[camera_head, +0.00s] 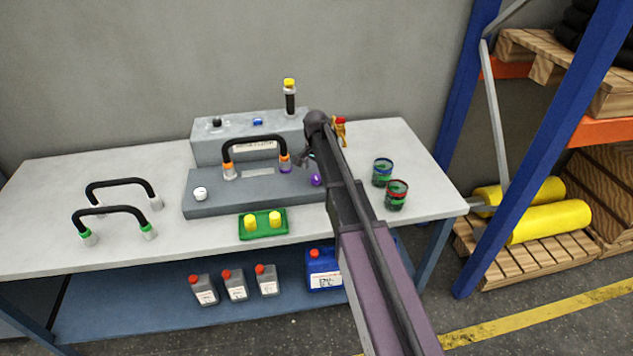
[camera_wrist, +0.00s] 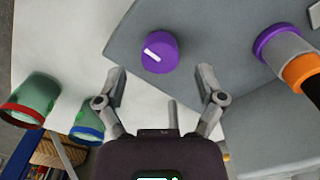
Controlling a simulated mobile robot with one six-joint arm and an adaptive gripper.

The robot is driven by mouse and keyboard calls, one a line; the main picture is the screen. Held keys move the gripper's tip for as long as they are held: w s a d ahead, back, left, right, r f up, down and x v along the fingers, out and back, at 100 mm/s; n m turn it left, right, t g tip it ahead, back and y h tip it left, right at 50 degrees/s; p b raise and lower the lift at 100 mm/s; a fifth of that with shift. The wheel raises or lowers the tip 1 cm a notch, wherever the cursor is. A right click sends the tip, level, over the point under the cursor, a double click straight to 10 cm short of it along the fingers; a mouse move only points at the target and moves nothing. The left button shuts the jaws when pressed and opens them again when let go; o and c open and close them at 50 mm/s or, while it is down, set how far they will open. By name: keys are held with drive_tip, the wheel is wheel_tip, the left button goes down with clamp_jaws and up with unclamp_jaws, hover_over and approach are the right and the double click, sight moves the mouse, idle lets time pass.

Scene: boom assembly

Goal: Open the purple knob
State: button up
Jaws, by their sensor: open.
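The purple knob (camera_wrist: 160,52) has a white pointer line and sits on the lower step of the grey panel box (camera_wrist: 200,20). In the head view the knob (camera_head: 316,180) is partly beside my arm, at the right end of the box. My gripper (camera_wrist: 160,78) is open and empty in the wrist view. Its two fingers are spread, and the knob lies just beyond the gap between their tips, apart from them. In the head view a bit of my gripper (camera_head: 305,158) shows above the knob; my arm hides much of it.
A black handle (camera_head: 255,140) with orange and purple collars stands left of the knob; its collar is close in the wrist view (camera_wrist: 268,42). Two cans (camera_head: 383,172) (camera_head: 397,195) stand to the right. A white knob (camera_head: 200,194) and a green tray (camera_head: 263,232) are further left.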

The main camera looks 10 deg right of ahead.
drive_tip(key=shift+f+b, duration=1.1)
drive_tip(key=shift+f, duration=0.3)
drive_tip(key=c, duration=1.2)
